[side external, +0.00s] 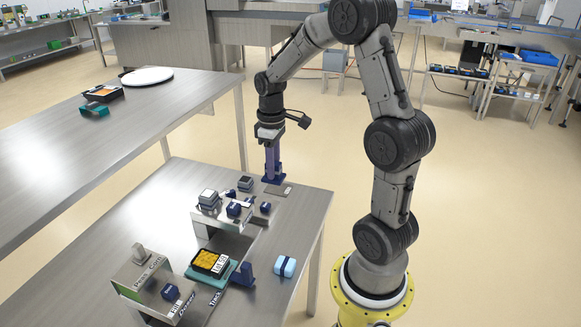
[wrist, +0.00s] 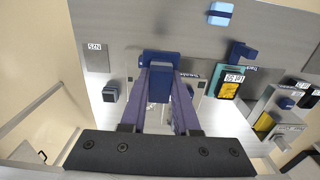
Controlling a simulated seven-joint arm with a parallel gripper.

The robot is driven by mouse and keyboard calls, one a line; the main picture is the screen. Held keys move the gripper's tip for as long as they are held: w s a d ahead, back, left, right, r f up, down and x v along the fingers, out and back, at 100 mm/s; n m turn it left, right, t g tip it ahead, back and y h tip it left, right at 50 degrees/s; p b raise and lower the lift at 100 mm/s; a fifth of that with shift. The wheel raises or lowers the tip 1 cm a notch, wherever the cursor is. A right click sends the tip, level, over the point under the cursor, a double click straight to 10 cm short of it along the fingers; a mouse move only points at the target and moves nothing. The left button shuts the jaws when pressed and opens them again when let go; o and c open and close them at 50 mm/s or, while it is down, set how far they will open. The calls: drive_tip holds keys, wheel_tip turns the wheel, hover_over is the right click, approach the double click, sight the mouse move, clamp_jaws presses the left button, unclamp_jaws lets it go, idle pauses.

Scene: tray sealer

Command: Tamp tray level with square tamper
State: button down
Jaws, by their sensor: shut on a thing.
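My gripper (side external: 272,175) points down at the far end of the steel table. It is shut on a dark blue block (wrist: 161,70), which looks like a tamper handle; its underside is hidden. I cannot tell whether it touches the surface below. The food tray (side external: 211,261), black-rimmed with yellow-orange filling and a white label, sits in a teal holder (side external: 222,279) near the table's middle front, well away from my gripper. In the wrist view the tray (wrist: 228,89) lies to the right of the held block, partly covered by its label.
A raised metal rack (side external: 220,216) with several blue and grey blocks stands beside my gripper. A flat grey plate (wrist: 97,59) lies near it. A metal press housing (side external: 150,283) stands left of the tray, a blue bracket (side external: 243,275) and light blue sponge (side external: 285,266) right.

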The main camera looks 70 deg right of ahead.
drive_tip(key=w+a, duration=0.5)
drive_tip(key=a, duration=0.6)
drive_tip(key=w+a, duration=0.6)
drive_tip(key=a, duration=0.4)
drive_tip(key=shift+s+d+f, duration=0.1)
drive_tip(key=shift+f, duration=2.9)
drive_tip(key=shift+s+f, duration=0.1)
drive_tip(key=shift+f, duration=2.85)
drive_tip(key=shift+f, duration=0.75)
drive_tip(key=shift+r, duration=0.1)
wheel_tip(320, 180, up, 9)
drive_tip(key=shift+w, duration=0.1)
